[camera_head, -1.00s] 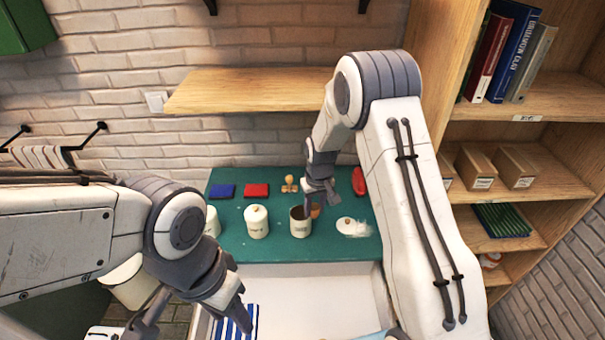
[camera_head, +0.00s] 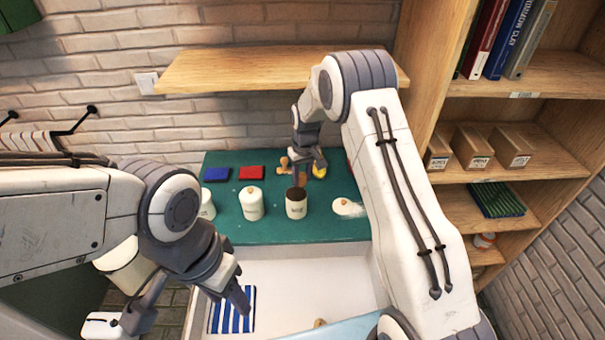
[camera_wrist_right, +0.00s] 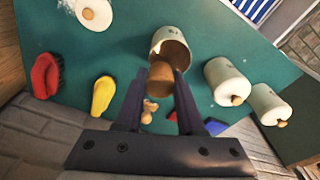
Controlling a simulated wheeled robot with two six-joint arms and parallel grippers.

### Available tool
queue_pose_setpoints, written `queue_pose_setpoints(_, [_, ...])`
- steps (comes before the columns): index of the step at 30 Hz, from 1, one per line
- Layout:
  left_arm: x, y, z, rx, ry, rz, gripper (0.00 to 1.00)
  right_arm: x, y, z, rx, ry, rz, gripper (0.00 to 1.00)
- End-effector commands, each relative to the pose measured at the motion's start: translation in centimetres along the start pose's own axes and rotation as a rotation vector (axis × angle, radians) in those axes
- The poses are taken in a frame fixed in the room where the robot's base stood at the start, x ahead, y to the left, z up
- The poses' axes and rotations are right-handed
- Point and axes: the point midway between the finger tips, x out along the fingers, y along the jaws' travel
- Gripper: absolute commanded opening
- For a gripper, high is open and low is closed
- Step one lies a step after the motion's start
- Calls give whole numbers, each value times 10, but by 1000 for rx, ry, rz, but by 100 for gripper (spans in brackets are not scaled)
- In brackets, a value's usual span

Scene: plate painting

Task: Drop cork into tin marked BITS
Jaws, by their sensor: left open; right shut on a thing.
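The open tin (camera_head: 296,208) stands on the green mat with its lid off; its label is too small to read surely. In the right wrist view its pale rim and dark inside (camera_wrist_right: 166,38) show just beyond my fingertips. My right gripper (camera_head: 306,167) is above and slightly behind the tin. It is shut on the brown cork (camera_wrist_right: 160,80), which overlaps the tin's mouth in the right wrist view; I cannot tell whether it is inside the rim. My left gripper (camera_head: 236,297) is open and empty over the front left, near the striped cloth.
Two lidded tins (camera_head: 251,204) (camera_head: 207,206) stand left of the open tin. A loose lid (camera_head: 346,207) lies to its right. Blue (camera_head: 216,174) and red (camera_head: 251,172) pads, a wooden stamp (camera_wrist_right: 149,111) and a yellow item (camera_wrist_right: 103,96) lie behind. A wooden shelf (camera_head: 240,70) hangs above.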

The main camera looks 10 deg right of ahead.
Motion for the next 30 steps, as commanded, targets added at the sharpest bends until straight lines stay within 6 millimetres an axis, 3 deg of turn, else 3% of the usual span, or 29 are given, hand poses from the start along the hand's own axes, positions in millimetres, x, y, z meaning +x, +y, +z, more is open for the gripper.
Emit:
queue_pose_setpoints(8, [1, 0, 0, -1, 0, 0, 50, 3, 0, 0, 0, 0, 0, 0])
queue_pose_setpoints(9, [1, 0, 0, -1, 0, 0, 50, 3, 0, 0, 0, 0, 0, 45])
queue_pose_setpoints(11, [1, 0, 0, -1, 0, 0, 50, 3, 0, 0, 0, 0, 0, 68])
queue_pose_setpoints(12, [1, 0, 0, -1, 0, 0, 50, 3, 0, 0, 0, 0, 0, 72])
queue_pose_setpoints(23, [4, 0, 0, -1, 0, 0, 50, -2, 0, -1, 0, 3, 1, 72])
queue_pose_setpoints(30, [22, -2, 1, -3, 0, 0, 50, -39, 0, -1, 0, 7, 1, 72])
